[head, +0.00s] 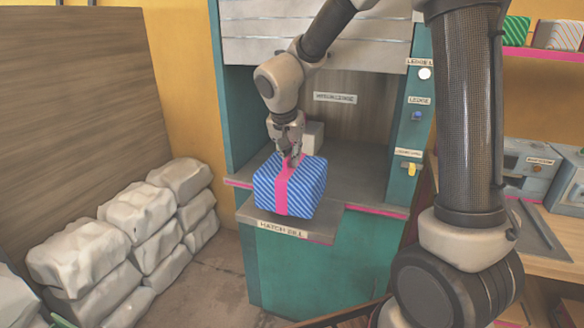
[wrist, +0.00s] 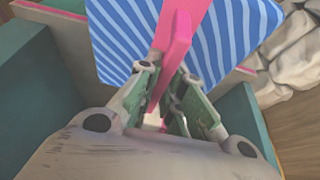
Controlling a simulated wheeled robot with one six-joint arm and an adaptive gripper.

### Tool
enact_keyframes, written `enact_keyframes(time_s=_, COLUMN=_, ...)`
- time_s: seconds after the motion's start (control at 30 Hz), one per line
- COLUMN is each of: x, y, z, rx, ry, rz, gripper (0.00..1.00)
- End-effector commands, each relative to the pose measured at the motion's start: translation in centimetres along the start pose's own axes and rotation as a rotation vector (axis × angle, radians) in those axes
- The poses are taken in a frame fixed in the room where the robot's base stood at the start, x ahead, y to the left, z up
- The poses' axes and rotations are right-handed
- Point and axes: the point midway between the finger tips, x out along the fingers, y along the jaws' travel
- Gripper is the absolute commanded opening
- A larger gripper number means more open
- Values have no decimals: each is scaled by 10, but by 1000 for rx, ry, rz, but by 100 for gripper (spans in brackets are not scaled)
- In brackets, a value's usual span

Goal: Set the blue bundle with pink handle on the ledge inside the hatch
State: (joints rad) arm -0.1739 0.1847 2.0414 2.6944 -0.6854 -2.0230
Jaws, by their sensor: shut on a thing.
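The blue striped bundle (head: 308,187) with a pink band and pink handle is at the front of the hatch, over the sill. My gripper (head: 291,158) is above it, shut on the pink handle. In the wrist view, the pink handle (wrist: 176,45) is between the fingers (wrist: 170,90), with the striped bundle (wrist: 225,30) beyond. The hatch opening shows an inner ledge (head: 350,180) behind the bundle, under a raised shutter (head: 260,45). I cannot tell whether the bundle touches the sill.
The grey hatch sill (head: 322,226) juts out in front. A pale block (head: 314,136) stands inside the hatch, behind my gripper. White sacks (head: 130,225) are piled at left. A workbench (head: 555,235) with grey boxes is at right. The ledge right of the bundle is clear.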

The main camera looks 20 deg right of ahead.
Motion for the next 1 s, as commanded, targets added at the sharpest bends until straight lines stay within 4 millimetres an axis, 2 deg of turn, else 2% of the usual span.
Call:
enact_keyframes(time_s=0.23, x=28, y=0, z=12, rx=0, ry=-1, rz=0, gripper=0)
enact_keyframes(time_s=0.6, x=32, y=0, z=13, rx=0, ry=1, rz=-1, gripper=0)
enact_keyframes(time_s=0.63, x=32, y=0, z=14, rx=0, ry=-1, rz=1, gripper=13)
enact_keyframes(time_s=0.73, x=32, y=0, z=13, rx=0, ry=-1, rz=0, gripper=31)
enact_keyframes(time_s=1.0, x=32, y=0, z=13, rx=0, ry=-1, rz=0, gripper=31)
